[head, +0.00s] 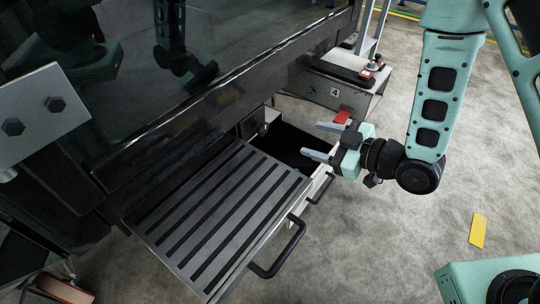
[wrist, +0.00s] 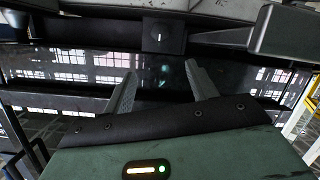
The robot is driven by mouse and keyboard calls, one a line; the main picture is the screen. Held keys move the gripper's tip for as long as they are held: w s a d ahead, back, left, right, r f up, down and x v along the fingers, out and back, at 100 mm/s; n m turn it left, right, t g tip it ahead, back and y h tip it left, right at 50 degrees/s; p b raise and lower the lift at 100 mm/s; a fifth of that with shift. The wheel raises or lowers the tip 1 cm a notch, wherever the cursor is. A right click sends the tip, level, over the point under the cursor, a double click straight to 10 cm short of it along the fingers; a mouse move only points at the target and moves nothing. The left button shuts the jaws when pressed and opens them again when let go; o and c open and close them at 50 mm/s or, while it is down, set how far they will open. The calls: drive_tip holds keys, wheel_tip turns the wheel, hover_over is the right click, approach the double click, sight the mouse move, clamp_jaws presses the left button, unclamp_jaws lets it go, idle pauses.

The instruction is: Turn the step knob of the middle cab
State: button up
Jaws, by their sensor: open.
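The step knob (wrist: 158,37) is a small round dial with a pale pointer mark on a dark square plate in the wrist view. In the head view a small rounded part (head: 263,128), seemingly the same knob, sits on the cab's side above a dark recess. My gripper (head: 313,140) is open and empty, its two grey fingers pointing left toward the cab. In the wrist view the gripper (wrist: 160,68) has its fingertips on either side below the knob, apart from it. A slatted metal step (head: 222,215) stands out from the cab.
A black handle (head: 280,250) is on the step's front edge; a second handle (head: 321,188) lies below my gripper. A grey block marked 4 (head: 335,92) stands at the back, with a red piece (head: 342,116) near it. The concrete floor at right is mostly clear, with a yellow plate (head: 478,230).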

wheel_tip(320, 180, down, 6)
drive_tip(key=s+d+t+y+b, duration=0.1)
drive_tip(key=d+y+b, duration=0.1)
drive_tip(key=b, duration=0.9)
approach(266, 130)
drive_tip(key=shift+t+y, duration=0.3)
drive_tip(key=x, duration=0.8)
drive_tip(key=shift+a+f, duration=0.3)
drive_tip(key=c, duration=1)
